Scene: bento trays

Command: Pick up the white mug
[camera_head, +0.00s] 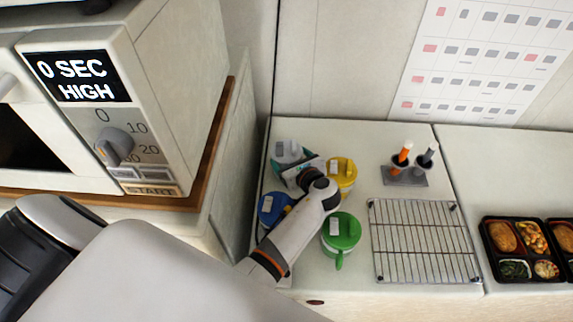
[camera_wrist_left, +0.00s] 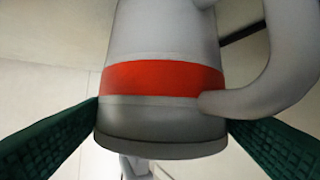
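The white mug (camera_head: 287,150), whitish-grey on top, stands at the back left of the counter. In the left wrist view the white mug (camera_wrist_left: 160,115) fills the middle, with a red band, a grey base and its handle at the right. My left gripper (camera_head: 297,170) is at the mug, with one dark green finger on either side of it. Both fingertips meet the mug's outline and are partly hidden by it, so I cannot tell whether they press on it. My right gripper is not in view.
A yellow mug (camera_head: 347,168) is close on the right, a blue mug (camera_head: 268,209) in front, and a green mug (camera_head: 345,228) nearer the front edge. A wire rack (camera_head: 424,240), a utensil holder (camera_head: 404,176) and bento trays (camera_head: 520,277) lie further right. A microwave (camera_head: 165,80) stands left.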

